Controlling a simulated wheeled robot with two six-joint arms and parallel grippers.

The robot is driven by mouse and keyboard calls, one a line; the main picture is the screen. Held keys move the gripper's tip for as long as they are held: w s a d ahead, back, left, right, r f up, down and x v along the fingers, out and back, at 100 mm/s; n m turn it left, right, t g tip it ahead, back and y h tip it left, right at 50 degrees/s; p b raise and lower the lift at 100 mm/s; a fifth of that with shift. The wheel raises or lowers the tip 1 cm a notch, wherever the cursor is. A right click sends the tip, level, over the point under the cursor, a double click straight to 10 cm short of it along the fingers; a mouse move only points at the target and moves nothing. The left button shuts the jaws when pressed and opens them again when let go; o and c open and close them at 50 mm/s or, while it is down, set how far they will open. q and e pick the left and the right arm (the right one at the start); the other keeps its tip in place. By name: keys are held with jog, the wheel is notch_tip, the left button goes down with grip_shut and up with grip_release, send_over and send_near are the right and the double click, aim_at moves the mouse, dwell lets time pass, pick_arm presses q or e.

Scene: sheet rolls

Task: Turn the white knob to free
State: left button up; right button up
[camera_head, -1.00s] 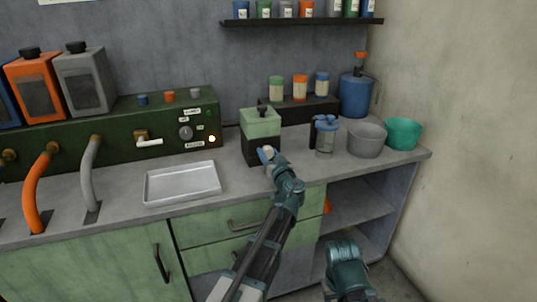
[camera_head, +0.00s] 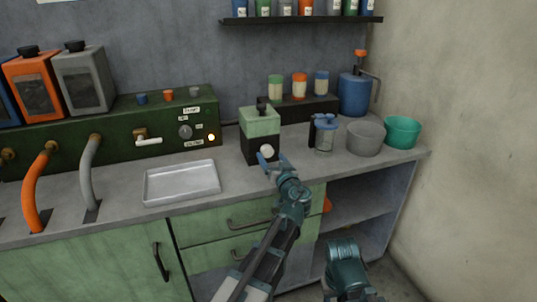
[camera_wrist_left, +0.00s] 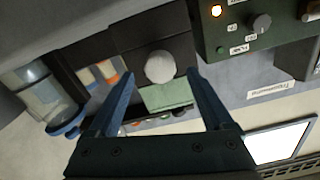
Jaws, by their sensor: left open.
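The white knob (camera_head: 266,151) is a round button-like knob on the black lower front of a small box with a pale green top (camera_head: 260,122). In the left wrist view the white knob (camera_wrist_left: 160,67) faces me, just beyond and between the fingertips. My left gripper (camera_head: 272,159) is open in front of the box, its blue fingers on either side of the knob. In the left wrist view the left gripper (camera_wrist_left: 162,76) shows empty, with gaps on both sides of the knob. I see no pointer mark on the knob. My right gripper is not visible.
A green panel (camera_head: 110,150) with a grey dial (camera_head: 185,132) and lit lamp stands left of the box. A metal tray (camera_head: 181,184) lies on the counter. A glass jar (camera_head: 324,138), grey bowl (camera_head: 366,137) and teal bowl (camera_head: 403,132) stand right.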

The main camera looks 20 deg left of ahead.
pick_arm(q)
jog(key=v, duration=0.9)
jog(key=shift+s+d, duration=0.2)
jog(key=shift+s, duration=0.05)
jog(key=shift+s, duration=0.1)
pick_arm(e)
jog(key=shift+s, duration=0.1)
